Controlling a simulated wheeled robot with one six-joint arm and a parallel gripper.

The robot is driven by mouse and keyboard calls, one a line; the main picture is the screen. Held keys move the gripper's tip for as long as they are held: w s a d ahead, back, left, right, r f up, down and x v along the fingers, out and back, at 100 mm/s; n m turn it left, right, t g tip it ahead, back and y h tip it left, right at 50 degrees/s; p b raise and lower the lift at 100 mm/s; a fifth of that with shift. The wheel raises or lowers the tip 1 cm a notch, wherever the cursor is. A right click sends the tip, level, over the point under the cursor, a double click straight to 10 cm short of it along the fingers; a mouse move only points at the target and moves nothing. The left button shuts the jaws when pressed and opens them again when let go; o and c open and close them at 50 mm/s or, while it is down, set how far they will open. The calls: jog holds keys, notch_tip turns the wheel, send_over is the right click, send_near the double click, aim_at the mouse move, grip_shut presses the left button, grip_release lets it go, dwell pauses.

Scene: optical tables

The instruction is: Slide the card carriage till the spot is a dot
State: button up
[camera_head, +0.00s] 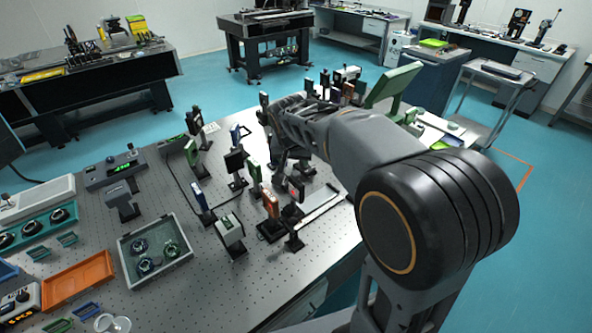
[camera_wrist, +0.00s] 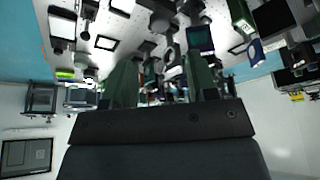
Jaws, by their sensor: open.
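What looks like the card carriage is a small upright card (camera_head: 296,190) on a dark base beside a pale rail (camera_head: 320,205), near the front edge of the optical table. A reddish patch shows on the card; its shape is too small to tell. My arm reaches across the table from the right, and its end is above the table behind the card. In the wrist view my gripper (camera_wrist: 160,78) is open, with two dark green fingers apart and nothing clearly between them. I cannot pick out the card in the wrist view.
Several upright optics crowd the table around my arm's end. A grey tray (camera_head: 122,246) with round parts and an orange tray (camera_head: 79,281) lie left. Bare tabletop shows at the front.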

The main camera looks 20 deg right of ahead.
aim_at(296, 173)
jog(key=p+x, duration=0.1)
jog(key=x, duration=0.7)
jog(key=shift+w+f, duration=0.15)
jog(key=shift+f, duration=0.2)
jog(key=shift+c, duration=0.2)
grip_shut()
jog(key=d, duration=0.1)
jog(key=w+d, duration=0.1)
jog(key=shift+w+d, duration=0.1)
jog(key=shift+d, duration=0.25)
jog(key=shift+o, duration=0.2)
grip_release()
